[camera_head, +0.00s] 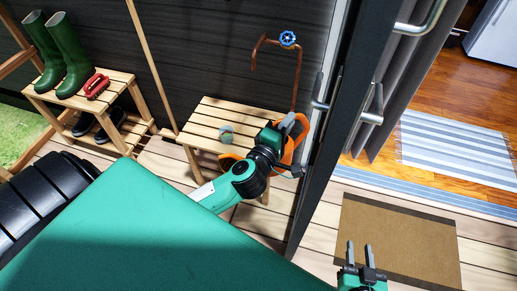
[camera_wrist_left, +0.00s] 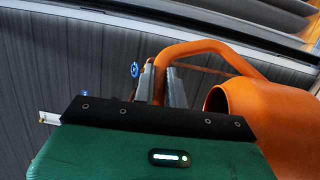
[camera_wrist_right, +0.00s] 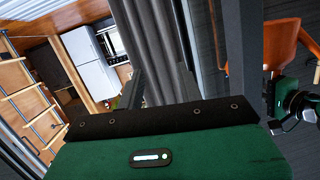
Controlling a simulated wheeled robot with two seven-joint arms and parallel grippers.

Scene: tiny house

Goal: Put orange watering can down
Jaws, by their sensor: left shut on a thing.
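The orange watering can (camera_head: 299,146) is partly hidden behind my left gripper (camera_head: 292,124), in front of the right end of the slatted wooden table. In the left wrist view, my left gripper (camera_wrist_left: 165,85) is shut on the can's curved handle (camera_wrist_left: 205,48); the can's wide body (camera_wrist_left: 275,115) is at the right. The can also shows in the right wrist view (camera_wrist_right: 282,42). Whether its base touches anything is hidden. My right gripper (camera_head: 360,253) is empty above the deck near the brown doormat, its two fingers apart.
The slatted table (camera_head: 240,108) carries a small grey-blue cup-like thing (camera_head: 226,131); its top is otherwise mostly bare. A copper pipe with a blue tap (camera_head: 288,39) rises behind it. Green boots (camera_head: 65,52) stand on a shelf at left. The open door and doormat (camera_head: 395,240) are at right.

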